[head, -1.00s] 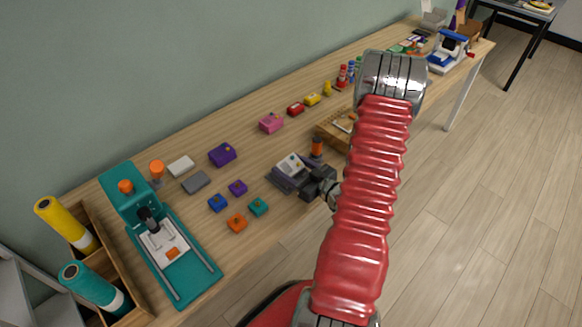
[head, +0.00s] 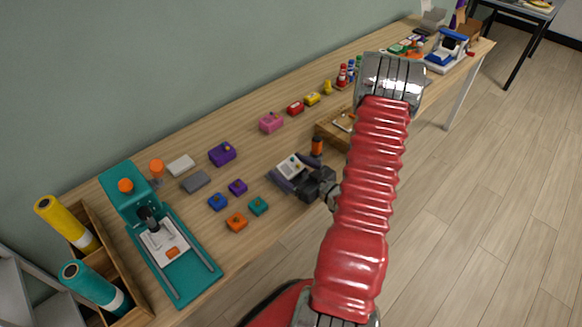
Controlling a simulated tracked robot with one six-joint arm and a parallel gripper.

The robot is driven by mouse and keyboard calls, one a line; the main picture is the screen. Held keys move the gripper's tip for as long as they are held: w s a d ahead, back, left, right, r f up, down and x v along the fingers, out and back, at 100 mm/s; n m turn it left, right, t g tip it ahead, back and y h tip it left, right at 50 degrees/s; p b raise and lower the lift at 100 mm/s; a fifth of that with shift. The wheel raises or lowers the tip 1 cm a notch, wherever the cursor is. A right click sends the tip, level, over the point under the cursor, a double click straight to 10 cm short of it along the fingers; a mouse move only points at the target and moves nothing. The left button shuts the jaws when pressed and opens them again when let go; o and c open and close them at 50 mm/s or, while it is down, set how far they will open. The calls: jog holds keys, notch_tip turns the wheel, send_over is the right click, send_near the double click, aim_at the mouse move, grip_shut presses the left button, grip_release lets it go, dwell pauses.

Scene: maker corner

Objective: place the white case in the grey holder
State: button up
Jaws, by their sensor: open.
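A small white case (head: 289,167) with a dark patch shows on the table's front part, just past my gripper. A light grey surface, seemingly the grey holder (head: 300,173), shows right beside and under it. My gripper (head: 290,172) is open, its dark fingers on either side of the case and the grey piece. I cannot tell whether the fingers touch the case, or how fully the case sits in the holder. My wrist hides the near side.
White (head: 181,165) and grey (head: 195,181) blocks and several small coloured boxes lie to the left. A teal press (head: 190,280) stands at the left end. A wooden tray (head: 328,134) with an orange-capped item (head: 317,146) near it sits close behind my gripper.

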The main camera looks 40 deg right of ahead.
jog(key=s+r, duration=0.2)
jog(key=s, duration=1.1)
jog(key=shift+s+d, duration=0.25)
jog(key=shift+s, duration=0.05)
dwell(0.7)
